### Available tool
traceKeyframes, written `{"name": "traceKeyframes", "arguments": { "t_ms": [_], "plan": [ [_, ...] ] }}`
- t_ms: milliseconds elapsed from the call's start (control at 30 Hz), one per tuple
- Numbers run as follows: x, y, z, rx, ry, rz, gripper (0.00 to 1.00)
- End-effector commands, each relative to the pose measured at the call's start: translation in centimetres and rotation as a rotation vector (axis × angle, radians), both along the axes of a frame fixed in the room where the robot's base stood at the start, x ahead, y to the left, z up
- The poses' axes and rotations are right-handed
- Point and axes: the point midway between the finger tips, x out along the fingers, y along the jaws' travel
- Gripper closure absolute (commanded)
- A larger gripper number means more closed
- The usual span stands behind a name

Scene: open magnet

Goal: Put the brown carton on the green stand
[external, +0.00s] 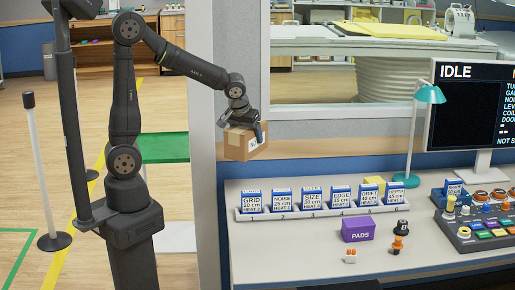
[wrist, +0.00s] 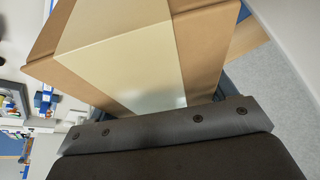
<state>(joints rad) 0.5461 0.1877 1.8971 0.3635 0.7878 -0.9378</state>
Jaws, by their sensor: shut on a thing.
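The brown carton (external: 243,143) hangs in the air at my gripper (external: 246,122), in front of the window wall and left of the desk. My gripper is shut on it from above. In the wrist view the carton (wrist: 205,45) fills the upper middle, with a pale tape band across it, close against the gripper's dark edge (wrist: 160,122). The fingertips are mostly hidden there. The green stand (external: 164,147) shows in the external view behind and left of the carton, partly hidden by my arm and the white pillar. Its flat top looks bare where visible.
A white pillar (external: 202,200) stands between the stand and the carton in the picture. The desk (external: 290,250) at right carries a row of labelled blocks (external: 310,203), a purple PADS box (external: 358,230), a teal lamp (external: 428,95) and a monitor. A post (external: 37,160) stands at left.

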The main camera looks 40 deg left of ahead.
Motion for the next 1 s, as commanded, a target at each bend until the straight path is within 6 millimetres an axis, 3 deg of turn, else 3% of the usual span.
{"name": "traceKeyframes", "arguments": {
  "t_ms": [100,367,600,800,1000],
  "plan": [
    [-1.1,3.2,-1.6,0.003,0.002,0.177,0.49],
    [-4.6,9.5,-4.6,0.003,0.002,0.605,0.49],
    [-9.3,14.6,-7.1,0.004,0.001,1.066,0.49],
    [-14.0,17.6,-8.6,0.002,0.000,1.469,0.49],
    [-17.8,19.1,-9.4,0.001,0.000,1.789,0.49]
  ]
}}
